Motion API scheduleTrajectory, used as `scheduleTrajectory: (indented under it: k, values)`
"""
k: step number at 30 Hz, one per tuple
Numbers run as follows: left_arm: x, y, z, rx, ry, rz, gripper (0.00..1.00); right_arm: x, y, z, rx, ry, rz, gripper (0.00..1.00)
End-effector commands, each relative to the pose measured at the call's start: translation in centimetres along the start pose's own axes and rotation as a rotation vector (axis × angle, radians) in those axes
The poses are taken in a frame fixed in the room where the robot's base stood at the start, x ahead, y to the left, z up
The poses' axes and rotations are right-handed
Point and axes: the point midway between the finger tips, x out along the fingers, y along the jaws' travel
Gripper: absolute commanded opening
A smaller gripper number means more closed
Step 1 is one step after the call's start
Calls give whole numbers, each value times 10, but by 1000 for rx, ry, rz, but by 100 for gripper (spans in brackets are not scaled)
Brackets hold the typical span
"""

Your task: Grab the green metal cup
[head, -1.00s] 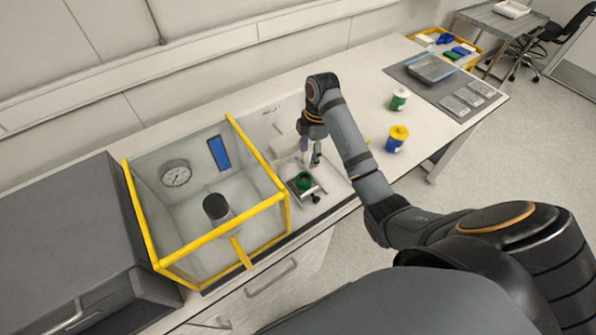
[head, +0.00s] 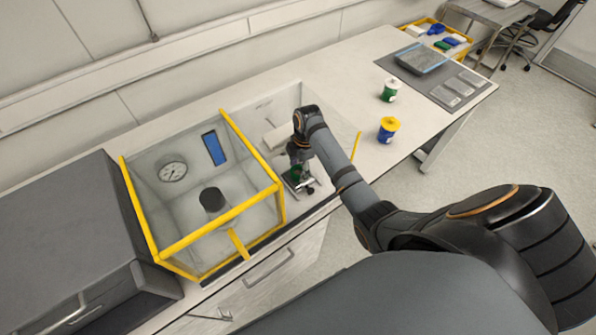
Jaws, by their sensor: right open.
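The green metal cup (head: 295,174) sits on a small dark stand (head: 290,186) inside the clear enclosure (head: 329,200), to the right of the yellow-framed box. Only part of its green side shows; my right gripper covers the rest. My right gripper (head: 301,178) points down at the cup, with its fingers open. It is right over or around the cup; I cannot tell whether the fingers touch it. My left gripper is not in view.
A yellow-framed clear box (head: 274,188) with a gauge (head: 173,171) and dark cylinder (head: 212,200) stands close on the left. A green-and-white jar (head: 390,91) and blue jar with yellow lid (head: 388,129) stand right, with clear counter around them.

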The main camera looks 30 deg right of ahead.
Motion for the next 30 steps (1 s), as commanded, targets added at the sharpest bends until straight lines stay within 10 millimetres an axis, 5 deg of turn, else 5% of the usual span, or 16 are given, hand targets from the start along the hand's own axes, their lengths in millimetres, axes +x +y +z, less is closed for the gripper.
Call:
scheduleTrajectory:
  k: [5, 15, 30]
  values:
    - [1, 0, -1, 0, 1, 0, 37, 0, 0, 0, 0, 0, 0, 60]
    - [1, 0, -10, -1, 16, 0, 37, 0, 0, 0, 0, 0, 0, 14]
    - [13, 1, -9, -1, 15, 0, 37, -17, 2, -2, 0, -1, 5, 13]
